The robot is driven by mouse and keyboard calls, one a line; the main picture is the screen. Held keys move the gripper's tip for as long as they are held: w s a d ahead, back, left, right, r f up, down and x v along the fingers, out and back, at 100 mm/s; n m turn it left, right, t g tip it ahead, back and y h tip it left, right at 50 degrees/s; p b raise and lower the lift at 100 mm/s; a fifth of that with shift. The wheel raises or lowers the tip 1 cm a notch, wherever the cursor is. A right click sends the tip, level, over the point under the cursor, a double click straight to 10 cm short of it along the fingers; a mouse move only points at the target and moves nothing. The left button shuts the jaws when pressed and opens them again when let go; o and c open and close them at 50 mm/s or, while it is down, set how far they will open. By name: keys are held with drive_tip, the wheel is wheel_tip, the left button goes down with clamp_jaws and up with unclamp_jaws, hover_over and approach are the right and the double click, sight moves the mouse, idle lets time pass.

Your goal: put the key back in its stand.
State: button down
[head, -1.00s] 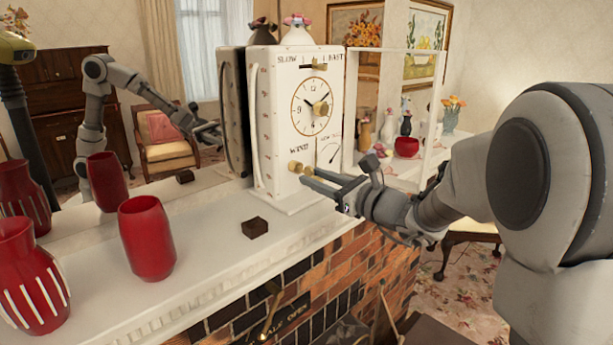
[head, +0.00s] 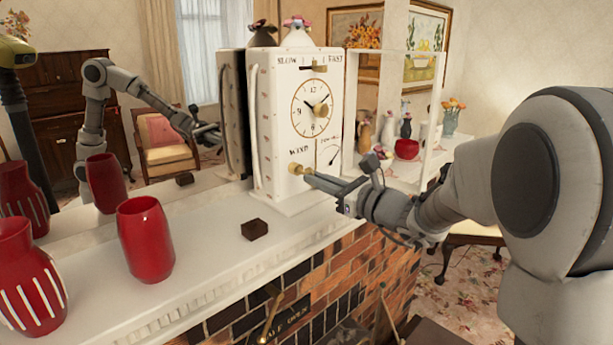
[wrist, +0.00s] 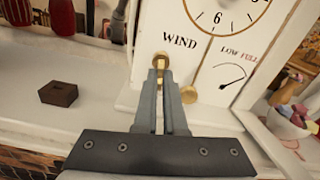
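The brass key (wrist: 161,64) is at the WIND hole on the front of the white clock (head: 262,120); it also shows in the head view (head: 295,168). My gripper (wrist: 160,78) reaches in from the right, its two fingers closed together on the key. The fingertips partly hide the key. The stand, which looks to be the small dark brown block (head: 254,229) with a slot in its top, sits on the white mantel to the left of the clock. It also shows at the left in the wrist view (wrist: 59,94), and nothing is in its slot.
A brass knob (wrist: 189,94) is close to the right of my fingers. A red vase (head: 146,240) and a striped red vase (head: 30,280) stand left on the mantel (head: 205,268). A mirror behind reflects my arm. The mantel around the block is clear.

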drive_tip(key=shift+b+v, duration=0.6)
drive_tip(key=shift+v, duration=1.05)
idle(0.4)
drive_tip(key=shift+s+d, duration=0.3)
idle(0.3)
